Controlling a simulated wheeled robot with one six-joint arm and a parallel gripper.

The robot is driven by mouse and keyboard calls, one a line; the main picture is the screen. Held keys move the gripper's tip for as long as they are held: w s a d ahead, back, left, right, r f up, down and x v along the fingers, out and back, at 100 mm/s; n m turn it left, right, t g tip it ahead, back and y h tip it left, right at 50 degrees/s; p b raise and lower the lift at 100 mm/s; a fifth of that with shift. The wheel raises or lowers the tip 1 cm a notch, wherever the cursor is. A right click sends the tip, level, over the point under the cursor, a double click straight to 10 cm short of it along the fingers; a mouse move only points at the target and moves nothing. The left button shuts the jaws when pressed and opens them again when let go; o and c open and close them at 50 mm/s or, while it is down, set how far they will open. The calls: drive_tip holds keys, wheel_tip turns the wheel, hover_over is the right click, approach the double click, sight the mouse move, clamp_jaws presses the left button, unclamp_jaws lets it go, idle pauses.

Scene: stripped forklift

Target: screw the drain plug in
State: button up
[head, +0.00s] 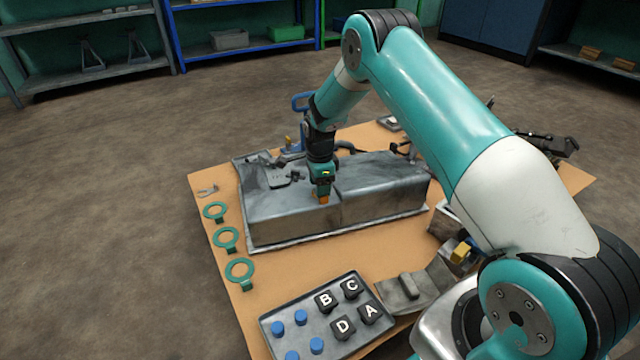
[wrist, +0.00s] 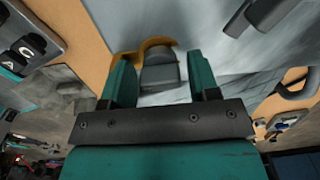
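My gripper (head: 323,186) points down at the near side of the long grey metal housing (head: 385,196), close to its upper edge. In the wrist view its two teal fingers (wrist: 162,80) stand apart. A dark grey block-shaped piece (wrist: 160,74), which may be the drain plug, sits between them, with narrow gaps showing on both sides. A curved orange-yellow piece (wrist: 150,44) lies around its far end. In the head view a small orange part (head: 324,199) shows just below my gripper. The threads and the hole are hidden.
Several green rings (head: 240,285) lie along the bench's left edge. A tray (head: 352,343) with lettered black blocks and blue pegs stands at the front. A grey bracket (head: 425,285) and a yellow part (head: 461,253) are to its right. Bare bench (head: 300,262) shows before the housing.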

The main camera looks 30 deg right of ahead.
wheel_tip(320, 180, up, 5)
drive_tip(key=p, duration=0.4)
drive_tip(key=shift+f, duration=0.15)
drive_tip(key=shift+f, duration=0.1)
drive_tip(key=o, duration=0.6)
drive_tip(key=shift+c, duration=0.2)
wheel_tip(320, 180, up, 17)
drive_tip(key=p, duration=0.8)
drive_tip(key=shift+r, duration=0.2)
